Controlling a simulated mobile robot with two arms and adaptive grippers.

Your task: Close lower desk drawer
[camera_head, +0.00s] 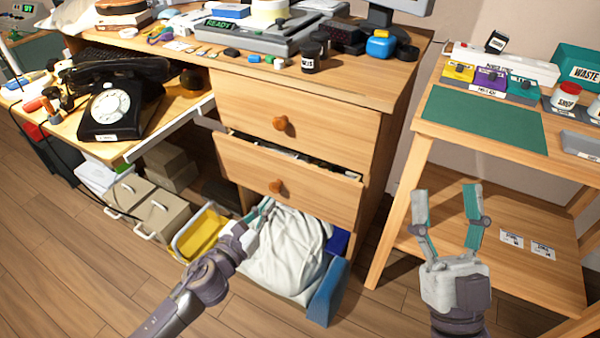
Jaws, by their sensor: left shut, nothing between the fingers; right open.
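The wooden desk has two drawer fronts with round orange-brown knobs. The upper drawer (315,117) looks shut. The lower drawer (320,192) stands partly open, with small items showing along its top edge; its knob (276,186) faces me. My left gripper (266,205) is shut and empty, just below and left of that knob, in front of a white cloth bag; I cannot tell if it touches the drawer. My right gripper (446,190) is open and empty, in front of the side table at the right.
Below the drawers are the white bag (285,255), a blue panel (328,292) and a yellow-lined bin (200,235). A black dial phone (112,105) sits on the lower desk surface at left. A side table (425,130) stands at right. Floor in front is clear.

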